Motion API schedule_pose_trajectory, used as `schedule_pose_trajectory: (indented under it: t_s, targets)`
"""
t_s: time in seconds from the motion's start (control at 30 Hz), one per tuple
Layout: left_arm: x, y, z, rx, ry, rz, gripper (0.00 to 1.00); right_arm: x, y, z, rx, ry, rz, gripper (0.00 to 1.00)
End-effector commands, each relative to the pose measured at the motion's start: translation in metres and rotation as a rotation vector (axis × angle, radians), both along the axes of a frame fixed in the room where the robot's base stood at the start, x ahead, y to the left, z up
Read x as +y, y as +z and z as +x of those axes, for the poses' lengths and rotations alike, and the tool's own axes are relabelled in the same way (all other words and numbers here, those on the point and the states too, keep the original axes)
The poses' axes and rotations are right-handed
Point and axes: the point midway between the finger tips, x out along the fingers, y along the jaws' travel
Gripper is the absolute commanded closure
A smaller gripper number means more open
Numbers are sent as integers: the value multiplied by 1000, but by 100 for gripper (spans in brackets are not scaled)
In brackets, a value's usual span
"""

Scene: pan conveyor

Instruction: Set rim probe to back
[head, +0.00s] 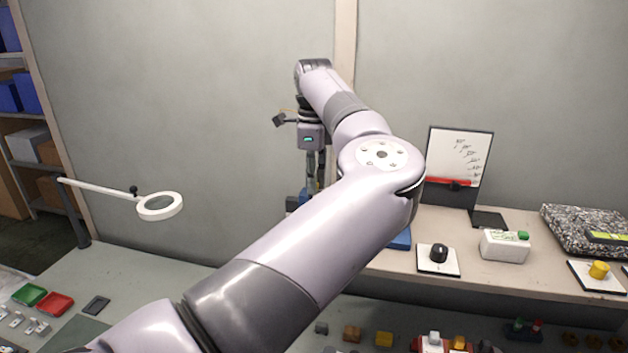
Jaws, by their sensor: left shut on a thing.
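My left arm reaches from the bottom left across the middle of the head view, and its gripper (316,182) points down over the back bench. The fingers are shut on a part of a small blue and grey device (297,201), mostly hidden behind my arm. I cannot tell exactly which part is held, or make out the rim probe for certain or its setting. My right gripper is not in view.
Right of my arm, the bench (400,277) carries a black knob (438,253), a white box (504,246), a yellow knob (599,270) and a chart board (460,150). A ring magnifier (159,206) stands left. Small parts and trays line the front.

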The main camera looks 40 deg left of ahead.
Motion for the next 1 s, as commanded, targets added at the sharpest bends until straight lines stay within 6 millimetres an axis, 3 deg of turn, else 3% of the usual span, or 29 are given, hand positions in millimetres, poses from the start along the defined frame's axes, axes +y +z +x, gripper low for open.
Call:
schedule_pose_trajectory:
  t_s: [0.33,0.57,0.8,0.83,1.0]
  targets:
    - [1,1,0,-2,1,1,100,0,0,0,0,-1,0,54]
    - [23,0,-12,-2,2,1,100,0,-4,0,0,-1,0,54]
    - [24,1,-13,-1,1,3,100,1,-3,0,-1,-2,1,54]
    - [24,1,-13,-1,1,4,84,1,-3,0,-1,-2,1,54]
    - [24,1,-12,-1,1,3,73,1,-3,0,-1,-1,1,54]
